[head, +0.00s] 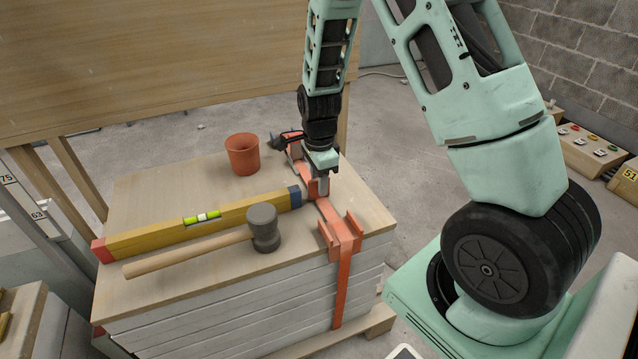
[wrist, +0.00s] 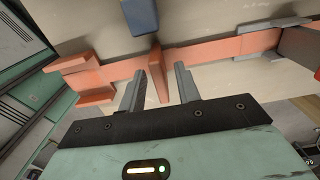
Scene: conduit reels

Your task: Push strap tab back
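The orange strap (head: 322,212) runs across the top of the board stack and down its front side. An upright orange strap tab (wrist: 157,74) stands up from the strap in the wrist view. My gripper (wrist: 160,83) is open, with one finger on each side of the tab and visible gaps to it. In the head view my gripper (head: 323,186) points down at the strap and partly hides the tab (head: 313,188).
A yellow level (head: 160,232) with a blue end lies just left of the gripper. A mallet (head: 264,228) lies in front of it. A terracotta pot (head: 242,155) stands behind. An orange corner piece (head: 341,236) sits at the stack's front edge.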

